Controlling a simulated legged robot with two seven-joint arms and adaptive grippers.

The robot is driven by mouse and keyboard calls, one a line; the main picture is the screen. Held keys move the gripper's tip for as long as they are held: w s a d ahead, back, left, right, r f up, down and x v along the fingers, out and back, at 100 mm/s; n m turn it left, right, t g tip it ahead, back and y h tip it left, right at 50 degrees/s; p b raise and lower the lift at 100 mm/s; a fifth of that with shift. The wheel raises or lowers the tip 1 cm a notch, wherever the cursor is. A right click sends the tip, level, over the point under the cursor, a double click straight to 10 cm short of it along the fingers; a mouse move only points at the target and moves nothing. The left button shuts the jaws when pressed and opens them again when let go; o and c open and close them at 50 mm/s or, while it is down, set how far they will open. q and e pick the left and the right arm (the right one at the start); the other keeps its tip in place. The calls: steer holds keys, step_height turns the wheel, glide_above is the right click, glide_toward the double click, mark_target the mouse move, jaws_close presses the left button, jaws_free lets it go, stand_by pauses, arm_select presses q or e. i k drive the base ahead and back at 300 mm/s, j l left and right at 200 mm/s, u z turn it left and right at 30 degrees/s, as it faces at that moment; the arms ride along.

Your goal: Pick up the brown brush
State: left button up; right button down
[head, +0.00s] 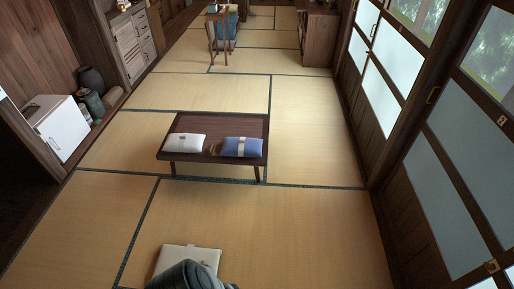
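I cannot make out a brown brush for sure. A small brownish thing (213,149) lies on the low dark wooden table (228,125), between a white cushion-like item and a blue one; it is too small to tell whether it is the brush. Neither of my grippers is in view.
The white item (185,142) and blue item (241,147) lie along the table's near edge. A pale flat object (203,256) and a dark rounded shape (185,276) are at the bottom. A white box (62,128) stands left, sliding panels right. Tatami (290,222) before the table is clear.

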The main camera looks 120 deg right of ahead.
mark_target(211, 148)
steer(key=z, duration=3.45)
